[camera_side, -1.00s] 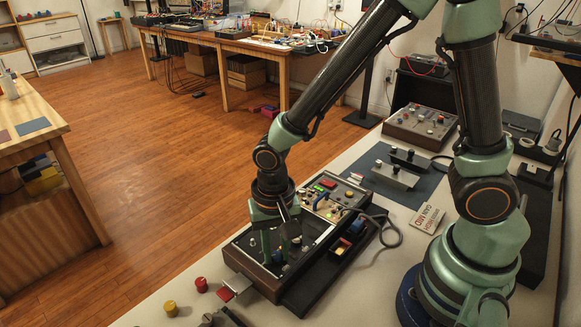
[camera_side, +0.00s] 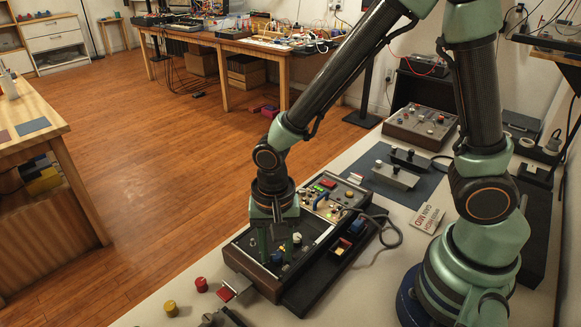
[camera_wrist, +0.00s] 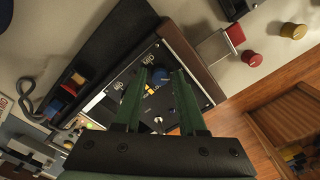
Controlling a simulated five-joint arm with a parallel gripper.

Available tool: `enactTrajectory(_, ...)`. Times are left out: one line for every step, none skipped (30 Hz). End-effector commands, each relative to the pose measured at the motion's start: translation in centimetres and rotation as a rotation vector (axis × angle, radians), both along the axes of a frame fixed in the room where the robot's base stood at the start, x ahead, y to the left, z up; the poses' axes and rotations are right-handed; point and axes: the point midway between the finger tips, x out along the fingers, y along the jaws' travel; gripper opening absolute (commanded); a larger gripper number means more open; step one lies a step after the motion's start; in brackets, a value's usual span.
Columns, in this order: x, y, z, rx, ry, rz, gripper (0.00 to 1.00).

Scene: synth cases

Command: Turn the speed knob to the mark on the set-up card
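My gripper (camera_side: 272,255) points down over the dark panel (camera_side: 243,248) of the brown-sided box. In the wrist view its two green fingers (camera_wrist: 160,74) stand apart. A small pale-topped knob (camera_side: 297,238) stands to the right. I cannot read which knob is marked speed.
A control panel with small buttons (camera_side: 330,194) adjoins the box. A dark tray (camera_side: 318,288) with blue and yellow parts lies alongside, with a grey cable behind. A red knob (camera_side: 201,284) and a yellow knob (camera_side: 170,308) stand loose on the bench.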

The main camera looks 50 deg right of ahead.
Motion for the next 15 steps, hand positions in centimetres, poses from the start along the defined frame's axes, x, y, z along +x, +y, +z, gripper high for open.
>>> enactTrajectory(0.0, 0.0, 0.0, 0.001, -0.001, 0.0, 0.57)
enactTrajectory(0.0, 0.0, 0.0, 0.001, -0.001, 0.0, 0.57)
enactTrajectory(0.0, 0.0, 0.0, 0.001, -0.001, 0.0, 0.57)
enactTrajectory(0.0, 0.0, 0.0, 0.001, -0.001, 0.0, 0.57)
enactTrajectory(0.0, 0.0, 0.0, 0.001, -0.001, 0.001, 0.57)
enactTrajectory(0.0, 0.0, 0.0, 0.001, -0.001, 0.001, 0.57)
enactTrajectory(0.0, 0.0, 0.0, 0.001, -0.001, 0.001, 0.57)
enactTrajectory(0.0, 0.0, 0.0, 0.001, -0.001, 0.001, 0.57)
enactTrajectory(0.0, 0.0, 0.0, 0.001, -0.001, 0.001, 0.57)
enactTrajectory(0.0, 0.0, 0.1, 0.001, -0.001, 0.001, 0.57)
enactTrajectory(0.0, 0.0, 0.2, 0.001, -0.001, 0.001, 0.57)
enactTrajectory(0.1, 0.0, 0.4, 0.001, -0.002, 0.002, 0.57)
enactTrajectory(0.1, 0.0, 0.6, 0.001, -0.003, 0.002, 0.57)
enactTrajectory(0.1, 0.1, 0.9, 0.002, -0.004, 0.002, 0.57)
enactTrajectory(0.1, 0.1, 1.3, 0.001, -0.004, 0.001, 0.57)
